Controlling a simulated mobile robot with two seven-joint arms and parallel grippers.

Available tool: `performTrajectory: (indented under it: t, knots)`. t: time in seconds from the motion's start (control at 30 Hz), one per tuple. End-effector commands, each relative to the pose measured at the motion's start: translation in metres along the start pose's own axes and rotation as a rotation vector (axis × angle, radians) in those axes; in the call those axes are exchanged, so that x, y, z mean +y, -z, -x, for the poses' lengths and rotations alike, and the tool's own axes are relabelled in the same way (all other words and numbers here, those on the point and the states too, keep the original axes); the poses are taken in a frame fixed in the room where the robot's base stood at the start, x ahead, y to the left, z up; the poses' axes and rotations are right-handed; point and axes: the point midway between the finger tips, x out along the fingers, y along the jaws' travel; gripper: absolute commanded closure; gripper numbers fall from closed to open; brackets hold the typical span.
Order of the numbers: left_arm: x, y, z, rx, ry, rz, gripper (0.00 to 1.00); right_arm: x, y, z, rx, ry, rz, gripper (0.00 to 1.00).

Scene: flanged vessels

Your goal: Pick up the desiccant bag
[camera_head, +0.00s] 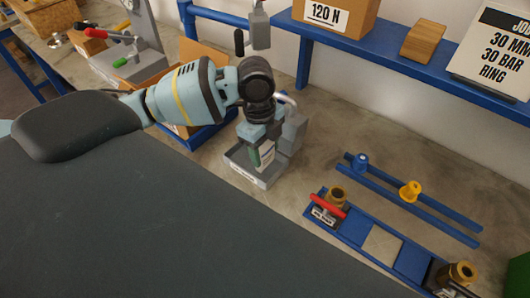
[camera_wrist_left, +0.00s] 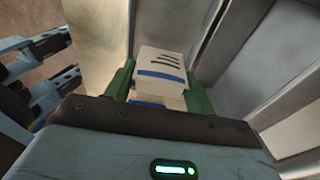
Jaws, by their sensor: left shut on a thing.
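The desiccant bag (camera_wrist_left: 160,68) is a small white packet with a blue stripe and dark printed lines. In the left wrist view it sits between the two green fingers of my left gripper (camera_wrist_left: 158,88), which is shut on it. In the head view my left gripper (camera_head: 259,155) points down over a shallow grey tray (camera_head: 246,177), and a white part of the bag (camera_head: 267,152) shows beside a green finger. I cannot tell whether the bag touches the tray floor. My right gripper does not show in the head view.
A grey upright fixture (camera_head: 292,134) stands close at the tray's right. A blue rack (camera_head: 412,262) with brass fittings and a red handle is at the lower right. Blue rails (camera_head: 430,212) carry a blue and a yellow knob. Bare bench (camera_head: 325,150) lies between.

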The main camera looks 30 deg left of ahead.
Motion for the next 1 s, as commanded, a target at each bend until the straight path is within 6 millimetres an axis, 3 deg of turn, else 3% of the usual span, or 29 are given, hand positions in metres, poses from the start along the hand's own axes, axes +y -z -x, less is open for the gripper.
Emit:
performTrajectory:
  t: [0.07, 0.7, 1.0]
  knots:
    - [-0.001, 0.002, 0.014, 0.001, 0.004, 0.000, 0.69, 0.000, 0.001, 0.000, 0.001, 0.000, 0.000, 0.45]
    - [0.118, -0.030, 0.027, -0.004, -0.002, 0.002, 0.69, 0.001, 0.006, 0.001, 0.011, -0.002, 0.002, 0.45]
    - [0.149, -0.036, 0.031, -0.001, -0.001, 0.001, 0.69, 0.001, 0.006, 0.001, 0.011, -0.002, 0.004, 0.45]
